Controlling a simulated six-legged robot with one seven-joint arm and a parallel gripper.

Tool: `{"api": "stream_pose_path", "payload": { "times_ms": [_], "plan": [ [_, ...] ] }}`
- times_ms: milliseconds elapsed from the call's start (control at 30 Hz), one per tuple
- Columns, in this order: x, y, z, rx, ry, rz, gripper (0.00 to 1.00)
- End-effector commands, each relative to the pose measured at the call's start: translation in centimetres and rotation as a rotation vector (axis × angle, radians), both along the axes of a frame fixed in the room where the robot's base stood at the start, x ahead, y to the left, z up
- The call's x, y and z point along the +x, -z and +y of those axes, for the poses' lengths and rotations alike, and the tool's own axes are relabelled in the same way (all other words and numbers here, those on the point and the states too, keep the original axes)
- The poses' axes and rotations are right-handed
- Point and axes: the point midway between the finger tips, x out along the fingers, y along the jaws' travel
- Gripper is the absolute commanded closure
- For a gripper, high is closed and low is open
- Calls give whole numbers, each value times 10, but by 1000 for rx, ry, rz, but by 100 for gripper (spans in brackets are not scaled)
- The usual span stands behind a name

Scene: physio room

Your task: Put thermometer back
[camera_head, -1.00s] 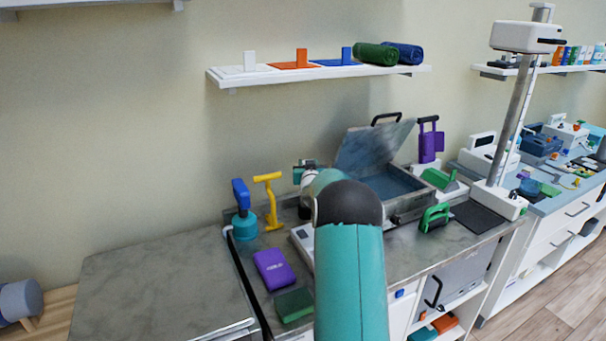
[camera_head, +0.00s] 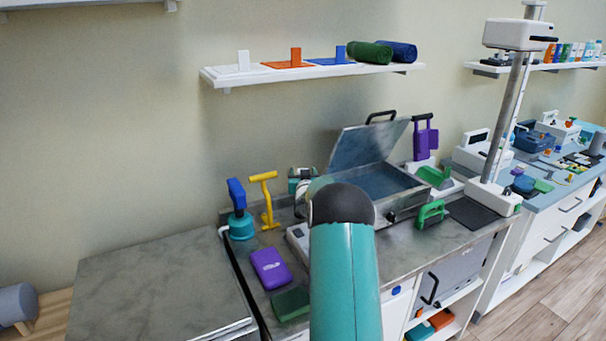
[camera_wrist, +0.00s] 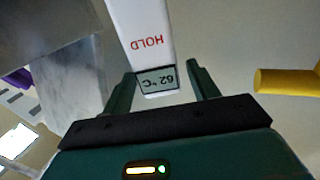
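The thermometer (camera_wrist: 145,30) is a white stick marked HOLD with a grey display reading 62 °C. It shows in the wrist view, with its display end between the two fingers of my gripper (camera_wrist: 161,80). The fingers are apart, with a gap at the right of the display; the left finger is very close to it, and touching cannot be told. In the head view my gripper (camera_head: 302,180) is over the back of the counter, left of the open steel tank (camera_head: 398,200). My arm partly hides it, and I cannot make out the thermometer there.
A yellow T-shaped handle (camera_head: 265,200) and a teal pump with blue handle (camera_head: 240,222) stand left of my gripper. A purple pack (camera_head: 270,268) and green block (camera_head: 291,303) lie in front. A shelf (camera_head: 310,73) hangs above. The left worktop (camera_head: 150,290) is clear.

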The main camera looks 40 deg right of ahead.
Motion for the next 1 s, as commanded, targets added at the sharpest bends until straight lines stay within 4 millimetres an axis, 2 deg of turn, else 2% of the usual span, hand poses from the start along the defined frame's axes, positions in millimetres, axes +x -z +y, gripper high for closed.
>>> {"api": "stream_pose_path", "payload": {
  "times_ms": [233,367,800,1000],
  "plan": [
    [1,-5,1,-1,0,-1,40],
    [-8,-4,9,1,-1,1,40],
    [-70,-5,61,1,-1,1,40],
    [-88,-4,75,-1,-1,1,40]
  ]
}}
